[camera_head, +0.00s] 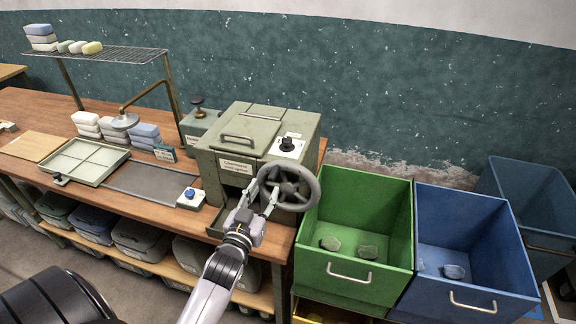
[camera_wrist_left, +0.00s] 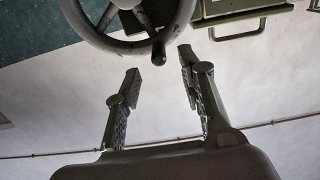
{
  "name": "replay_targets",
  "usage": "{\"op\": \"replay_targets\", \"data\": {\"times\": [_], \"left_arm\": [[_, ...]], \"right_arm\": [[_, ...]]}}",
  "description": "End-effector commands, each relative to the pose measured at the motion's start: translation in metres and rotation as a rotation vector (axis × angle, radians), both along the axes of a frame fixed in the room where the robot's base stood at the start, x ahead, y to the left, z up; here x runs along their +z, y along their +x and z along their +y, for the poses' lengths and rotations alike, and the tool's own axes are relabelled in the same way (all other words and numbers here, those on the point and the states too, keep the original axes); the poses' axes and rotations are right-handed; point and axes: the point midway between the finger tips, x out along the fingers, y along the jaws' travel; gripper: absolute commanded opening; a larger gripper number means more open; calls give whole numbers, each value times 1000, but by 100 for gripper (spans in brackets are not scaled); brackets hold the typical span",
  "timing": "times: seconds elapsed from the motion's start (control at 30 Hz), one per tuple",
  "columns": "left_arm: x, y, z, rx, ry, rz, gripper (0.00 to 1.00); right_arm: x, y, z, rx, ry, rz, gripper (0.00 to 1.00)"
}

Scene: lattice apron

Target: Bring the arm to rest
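My left gripper (camera_head: 256,193) is in front of the grey-green machine (camera_head: 243,137), close to its handwheel (camera_head: 290,187). In the left wrist view the two fingers (camera_wrist_left: 158,72) are spread apart with nothing between them. The wheel's rim (camera_wrist_left: 125,45) and its dark handle knob (camera_wrist_left: 158,52) are just beyond the fingertips; contact cannot be told. The left arm (camera_head: 213,284) reaches up from the bottom of the head view. My right gripper is not in view.
A green bin (camera_head: 352,292) and a blue bin (camera_head: 470,305), each holding dark lumps, stand right of the bench. The wooden bench (camera_head: 150,184) carries a tray (camera_head: 84,160), stacked bars (camera_head: 88,122) and a wire rack (camera_head: 95,53). Lidded tubs (camera_head: 145,238) sit below.

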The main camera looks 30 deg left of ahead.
Motion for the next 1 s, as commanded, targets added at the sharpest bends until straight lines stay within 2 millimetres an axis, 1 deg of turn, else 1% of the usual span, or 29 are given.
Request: {"op": "replay_targets", "data": {"times": [0.43, 0.5, 0.57, 0.67, 0.7, 0.77, 0.8, 0.87, 0.9, 0.97, 1.0], "left_arm": [[0, 0, 0, 0, 0, 1, 37], [-7, 1, -1, -2, -2, 11, 37], [-23, 1, -3, -8, -6, 35, 37], [-73, 2, -11, -24, -19, 112, 37], [-100, 0, -16, -34, -26, 154, 37], [-145, -4, -24, -49, -35, 226, 37], [-176, -8, -30, -62, -40, 276, 37], [-220, -17, -39, -79, -48, 350, 37], [-249, -24, -46, -92, -52, 401, 37], [-293, -38, -55, -110, -56, 476, 37], [-321, -48, -62, -122, -60, 526, 37]], "right_arm": [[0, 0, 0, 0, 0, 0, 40], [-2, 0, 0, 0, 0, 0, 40], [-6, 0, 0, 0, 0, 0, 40], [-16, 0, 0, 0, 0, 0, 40], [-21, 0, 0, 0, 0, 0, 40], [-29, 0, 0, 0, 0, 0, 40], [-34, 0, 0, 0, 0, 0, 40], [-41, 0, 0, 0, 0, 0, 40], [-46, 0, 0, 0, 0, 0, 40], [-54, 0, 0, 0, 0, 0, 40], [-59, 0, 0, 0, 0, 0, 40]]}}
